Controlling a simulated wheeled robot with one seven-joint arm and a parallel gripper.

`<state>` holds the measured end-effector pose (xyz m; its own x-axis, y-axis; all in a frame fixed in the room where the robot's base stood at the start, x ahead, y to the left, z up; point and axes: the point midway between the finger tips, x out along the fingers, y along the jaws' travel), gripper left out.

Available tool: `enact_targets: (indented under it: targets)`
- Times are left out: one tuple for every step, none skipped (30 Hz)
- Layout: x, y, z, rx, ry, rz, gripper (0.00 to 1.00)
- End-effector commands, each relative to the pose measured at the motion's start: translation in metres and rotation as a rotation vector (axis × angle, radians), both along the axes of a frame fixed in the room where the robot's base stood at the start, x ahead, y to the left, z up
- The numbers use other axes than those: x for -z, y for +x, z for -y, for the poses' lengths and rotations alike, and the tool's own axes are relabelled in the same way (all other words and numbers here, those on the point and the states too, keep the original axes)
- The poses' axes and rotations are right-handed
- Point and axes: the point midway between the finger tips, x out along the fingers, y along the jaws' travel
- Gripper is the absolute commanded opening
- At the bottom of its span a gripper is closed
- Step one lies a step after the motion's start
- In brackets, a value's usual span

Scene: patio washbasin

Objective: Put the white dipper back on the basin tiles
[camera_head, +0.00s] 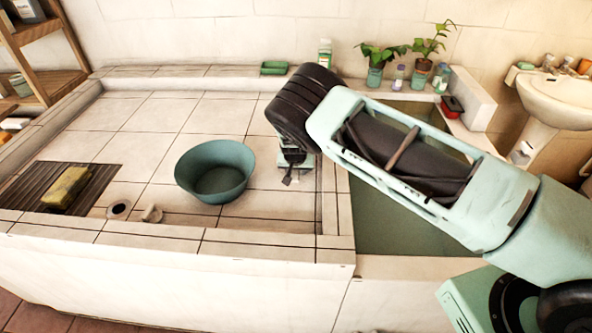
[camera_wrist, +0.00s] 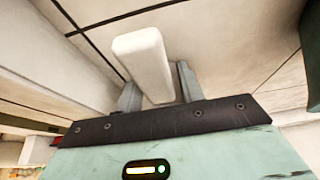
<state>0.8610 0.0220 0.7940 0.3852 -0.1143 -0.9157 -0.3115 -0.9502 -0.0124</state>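My gripper (camera_head: 291,168) is low over the basin tiles (camera_head: 215,113), close to the raised edge beside the sunken basin, with my arm reaching in from the right. In the wrist view, the white dipper shows as a pale, blocky bar (camera_wrist: 145,55) between the two fingers of my gripper (camera_wrist: 160,90). It fills the gap between them, so the gripper looks shut on it. The rest of the dipper cannot be made out. In the head view the dipper is hidden by my wrist. Whether it touches the tiles cannot be told.
A teal bowl (camera_head: 216,171) stands on the tiles left of my gripper. A yellow sponge (camera_head: 66,187) lies on a dark slatted drain at the left. A green dish (camera_head: 273,68) and potted plants (camera_head: 375,72) line the back ledge. Tiles behind the bowl are clear.

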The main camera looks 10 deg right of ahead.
Motion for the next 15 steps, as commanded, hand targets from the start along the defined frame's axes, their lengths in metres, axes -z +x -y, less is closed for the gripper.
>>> enact_targets:
  targets:
    - [0.000,0.000,0.000,0.000,0.000,0.000,0.47]
    - [0.000,0.000,0.000,0.000,0.000,0.000,0.47]
    - [0.000,0.000,0.000,0.000,0.000,0.000,0.47]
    - [0.000,0.000,0.000,0.000,0.000,0.000,0.47]
    - [0.000,0.000,0.000,0.000,0.000,0.000,0.47]
    - [0.000,0.000,0.000,0.000,0.000,0.000,0.47]
    - [0.000,0.000,0.000,0.000,0.000,0.000,0.47]
    - [-0.001,0.000,0.000,0.000,0.000,0.000,0.47]
    - [-0.001,0.000,0.000,0.000,0.000,0.000,0.47]
    - [-0.002,0.000,0.000,0.000,0.000,0.000,0.47]
    - [-0.003,0.000,0.000,0.000,0.000,0.000,0.47]
    - [-0.006,0.000,0.000,0.000,0.000,0.000,0.47]
    - [-0.006,-0.001,-0.001,0.001,0.000,0.000,0.47]
    - [-0.009,-0.001,-0.001,0.001,0.001,0.001,0.47]
    - [-0.013,-0.003,-0.002,0.002,0.002,0.002,0.47]
